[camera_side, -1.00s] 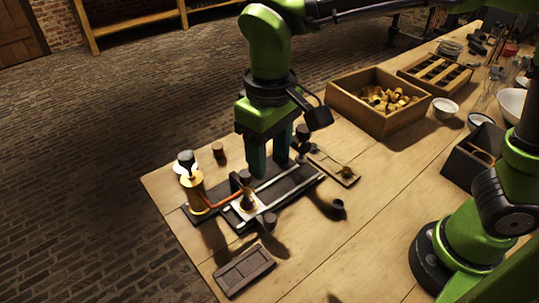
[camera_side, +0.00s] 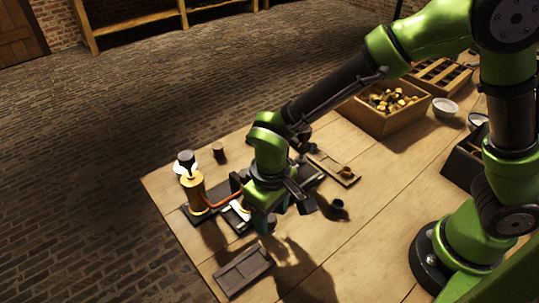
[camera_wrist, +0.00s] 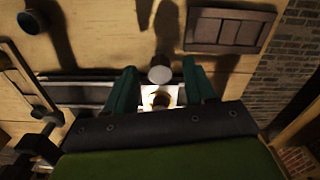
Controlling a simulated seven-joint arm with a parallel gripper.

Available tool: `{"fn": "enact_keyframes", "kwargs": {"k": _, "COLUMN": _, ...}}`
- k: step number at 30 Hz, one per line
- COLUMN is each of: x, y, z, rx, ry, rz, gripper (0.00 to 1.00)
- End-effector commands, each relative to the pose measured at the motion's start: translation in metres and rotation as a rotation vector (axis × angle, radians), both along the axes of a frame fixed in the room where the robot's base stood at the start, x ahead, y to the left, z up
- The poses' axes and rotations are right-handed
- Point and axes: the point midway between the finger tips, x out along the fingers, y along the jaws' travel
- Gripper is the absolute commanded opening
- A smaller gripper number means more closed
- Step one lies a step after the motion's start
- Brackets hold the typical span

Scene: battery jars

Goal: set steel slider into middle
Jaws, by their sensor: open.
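A bright steel plate (camera_wrist: 147,100) with a brass round piece lies just behind the knob; part of the plate shows in the side view (camera_side: 237,213). I cannot tell which part is the slider. My arm hides most of the rails and their middle in the side view.
A brass cylinder with a black top (camera_side: 194,190) and an orange wire stands at the device's left end. A dark panelled tray (camera_side: 243,272) lies in front. A small dark cup (camera_side: 338,204) and a wooden strip (camera_side: 335,168) are to the right.

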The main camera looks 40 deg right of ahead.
Motion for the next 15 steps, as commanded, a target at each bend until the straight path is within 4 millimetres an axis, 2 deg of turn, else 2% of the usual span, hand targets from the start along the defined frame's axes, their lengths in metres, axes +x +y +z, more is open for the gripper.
{"fn": "enact_keyframes", "kwargs": {"k": 9, "x": 0.0000, "y": 0.0001, "z": -0.0029, "rx": 0.001, "ry": -0.001, "rz": 0.000, "gripper": 0.55}}
{"fn": "enact_keyframes", "kwargs": {"k": 11, "x": 0.0000, "y": 0.0001, "z": -0.0029, "rx": 0.001, "ry": -0.001, "rz": 0.000, "gripper": 0.47}}
{"fn": "enact_keyframes", "kwargs": {"k": 15, "x": 0.0000, "y": 0.0001, "z": -0.0027, "rx": 0.001, "ry": -0.001, "rz": 0.000, "gripper": 0.26}}
